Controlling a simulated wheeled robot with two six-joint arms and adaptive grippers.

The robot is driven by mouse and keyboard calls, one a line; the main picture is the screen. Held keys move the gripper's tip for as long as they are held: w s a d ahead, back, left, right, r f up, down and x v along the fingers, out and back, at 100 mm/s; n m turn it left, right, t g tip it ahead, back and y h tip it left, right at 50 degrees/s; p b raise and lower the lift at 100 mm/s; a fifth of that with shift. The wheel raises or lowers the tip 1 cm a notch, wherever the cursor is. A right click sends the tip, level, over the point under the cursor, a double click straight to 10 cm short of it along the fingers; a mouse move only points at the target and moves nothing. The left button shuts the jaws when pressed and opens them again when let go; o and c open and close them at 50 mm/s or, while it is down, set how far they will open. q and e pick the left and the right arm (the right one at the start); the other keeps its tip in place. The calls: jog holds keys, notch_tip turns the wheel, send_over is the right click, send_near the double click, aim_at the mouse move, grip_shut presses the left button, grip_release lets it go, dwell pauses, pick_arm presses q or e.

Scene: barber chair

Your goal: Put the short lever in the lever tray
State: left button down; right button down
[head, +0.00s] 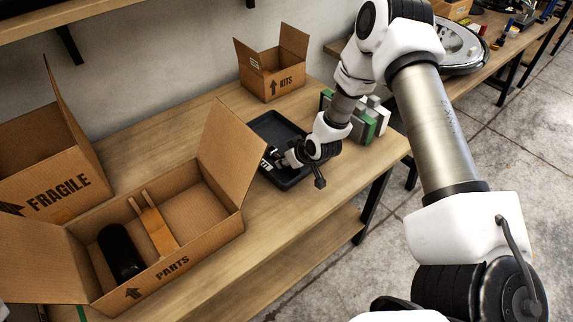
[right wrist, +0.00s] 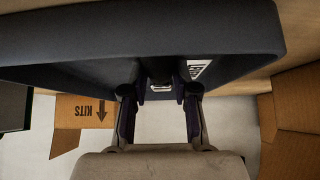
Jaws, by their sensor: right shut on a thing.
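The dark lever tray (head: 275,128) lies on the wooden bench, with a white label partly showing near its left side. In the right wrist view the tray's dark wall (right wrist: 225,35) spans the top, and my right gripper (right wrist: 160,92) is shut on a dark piece with a small bright metal part, which seems to be the short lever (right wrist: 160,70). Most of the lever is hidden by the fingers; I cannot tell whether it touches the tray floor. My left gripper is out of view.
An open PARTS box (head: 205,262) holding a black cylinder (head: 121,252) and a wooden piece (head: 154,226) stands left of the tray. A FRAGILE box (head: 50,180) and a KITS box (head: 273,83) stand behind. Green and grey blocks (head: 362,122) sit right of the tray.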

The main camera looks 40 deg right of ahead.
jog(key=shift+s, duration=0.15)
jog(key=c, duration=0.9)
grip_release()
jog(key=shift+r, duration=0.3)
jog(key=p+v, duration=0.4)
jog(key=v, duration=0.7)
jog(key=shift+s+r, duration=0.25)
jog(key=shift+r, duration=0.05)
